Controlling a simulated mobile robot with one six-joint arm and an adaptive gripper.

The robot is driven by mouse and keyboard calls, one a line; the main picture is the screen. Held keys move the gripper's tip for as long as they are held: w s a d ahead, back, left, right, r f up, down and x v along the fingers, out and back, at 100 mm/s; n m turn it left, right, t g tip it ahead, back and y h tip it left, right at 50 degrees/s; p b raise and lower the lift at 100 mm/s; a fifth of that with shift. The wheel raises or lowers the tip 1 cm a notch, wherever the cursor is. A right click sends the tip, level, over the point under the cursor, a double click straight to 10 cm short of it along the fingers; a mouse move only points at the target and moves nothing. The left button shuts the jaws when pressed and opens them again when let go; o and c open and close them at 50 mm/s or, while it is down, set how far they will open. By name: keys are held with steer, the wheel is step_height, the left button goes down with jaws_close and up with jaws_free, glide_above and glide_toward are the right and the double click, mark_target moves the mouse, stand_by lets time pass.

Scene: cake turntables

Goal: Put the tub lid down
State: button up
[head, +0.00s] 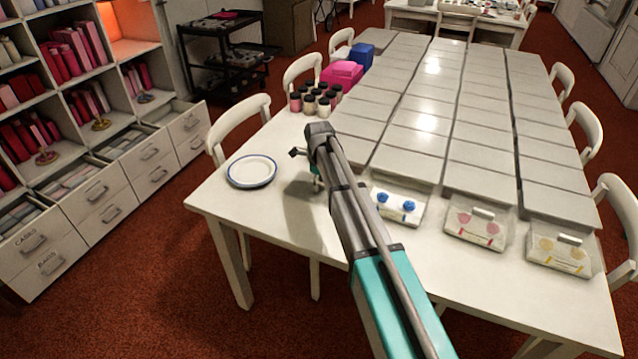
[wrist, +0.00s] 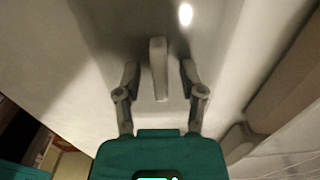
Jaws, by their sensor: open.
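My gripper (wrist: 160,72) is open, one finger on each side of a pale grey bar (wrist: 158,68). Gaps show between the bar and both fingers. I cannot tell whether this bar is part of the tub lid, or how high it is above the white surface. In the head view my gripper (head: 317,184) is over the near left part of the white table, mostly hidden behind my arm. A round white dish-like piece with a blue rim (head: 251,171) lies on the table to its left; I cannot tell whether it is a lid.
Several small dark-topped jars (head: 312,103) and pink (head: 342,74) and blue (head: 361,54) boxes stand farther back. Flat pale boxes (head: 420,122) cover much of the table. Packs (head: 398,205) lie along its front. Bare tabletop (head: 245,205) lies near the dish-like piece.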

mark_target(319, 183)
steer(key=shift+r, duration=0.1)
step_height(319, 183, up, 12)
steer(key=p, duration=1.2)
stand_by(1.0)
steer(key=s+d+n, duration=2.2)
steer(key=s+d, duration=0.1)
steer(key=s, duration=0.3)
steer(key=shift+a+r, duration=0.1)
